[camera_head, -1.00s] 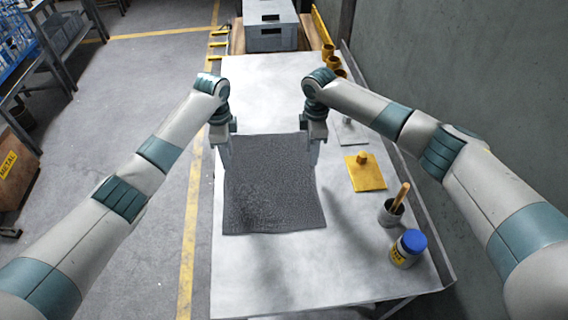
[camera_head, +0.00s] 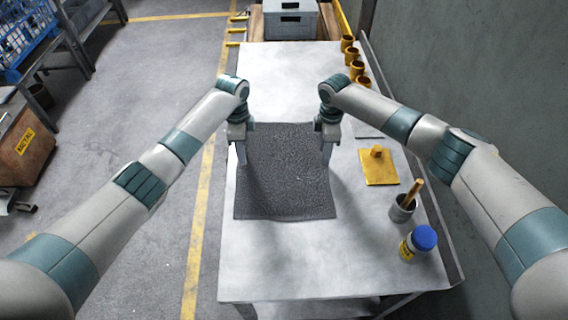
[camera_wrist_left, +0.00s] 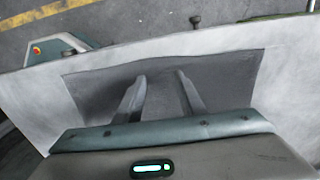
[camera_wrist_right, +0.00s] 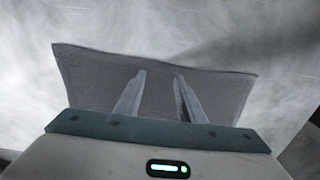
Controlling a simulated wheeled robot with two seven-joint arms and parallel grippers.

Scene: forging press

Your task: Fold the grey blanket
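The grey blanket (camera_head: 285,185) lies flat and spread out on the pale table (camera_head: 280,265). My left gripper (camera_head: 241,163) points down over the blanket's left edge, in its far half. My right gripper (camera_head: 326,164) points down over the right edge at about the same depth. In the left wrist view, the two fingers (camera_wrist_left: 160,78) are apart with blanket (camera_wrist_left: 230,75) showing between them. In the right wrist view, the fingers (camera_wrist_right: 160,75) are also apart, with blanket (camera_wrist_right: 90,75) behind them. I cannot tell whether the fingertips touch the cloth.
On the table's right side are a yellow plate with a knob (camera_head: 379,168), a grey cup holding a wooden handle (camera_head: 403,208), a blue-lidded jar (camera_head: 418,243) and several brass-coloured cups (camera_head: 357,70). A grey crate (camera_head: 290,20) stands beyond the far end. The near table is clear.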

